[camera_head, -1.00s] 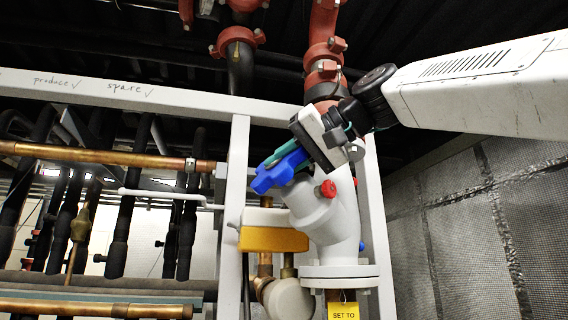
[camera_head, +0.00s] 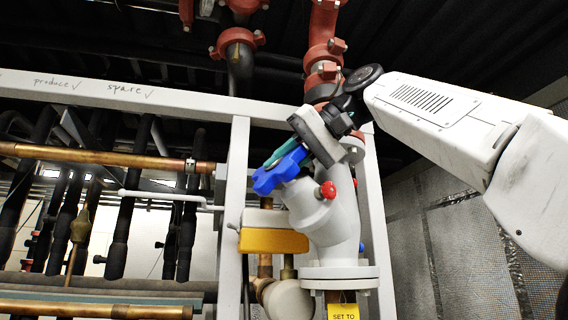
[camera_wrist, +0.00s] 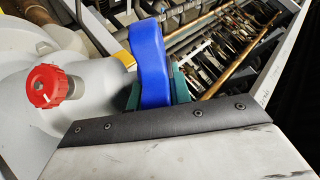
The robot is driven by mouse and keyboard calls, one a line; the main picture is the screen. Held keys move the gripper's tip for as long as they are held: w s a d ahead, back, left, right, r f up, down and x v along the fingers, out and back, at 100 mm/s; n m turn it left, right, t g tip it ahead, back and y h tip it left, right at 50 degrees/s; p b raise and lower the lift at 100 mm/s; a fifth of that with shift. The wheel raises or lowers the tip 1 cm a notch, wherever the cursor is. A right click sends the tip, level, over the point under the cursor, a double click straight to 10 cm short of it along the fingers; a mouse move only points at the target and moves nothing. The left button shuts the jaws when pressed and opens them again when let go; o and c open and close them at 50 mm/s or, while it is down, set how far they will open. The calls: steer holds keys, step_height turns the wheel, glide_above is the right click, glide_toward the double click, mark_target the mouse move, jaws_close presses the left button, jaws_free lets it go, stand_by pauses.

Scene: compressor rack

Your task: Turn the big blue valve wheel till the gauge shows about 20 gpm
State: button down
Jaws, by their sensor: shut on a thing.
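The big blue valve wheel (camera_head: 277,174) sits at the upper left of the grey valve body (camera_head: 330,222) in the head view. My gripper (camera_head: 290,160) is at the wheel from the upper right, with a teal finger beside it, and is shut on it. In the wrist view the blue wheel (camera_wrist: 150,65) stands up beyond the dark edge of my gripper, with teal showing on both sides of it. A yellow tag (camera_head: 344,312) reading "SET TO" hangs below the valve flange, cut off by the picture edge. I see no gauge reading in either view.
A small red knob (camera_head: 327,190) juts from the valve body, close to my gripper; it also shows in the wrist view (camera_wrist: 48,86). A yellow-and-white box (camera_head: 273,240) is below the wheel. A white frame post (camera_head: 233,190) and copper pipes (camera_head: 110,156) lie to the left.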

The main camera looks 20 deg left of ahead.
steer(key=shift+w, duration=0.1)
stand_by(0.5)
steer(key=c, duration=1.3)
jaws_free()
steer(key=shift+d, duration=0.1)
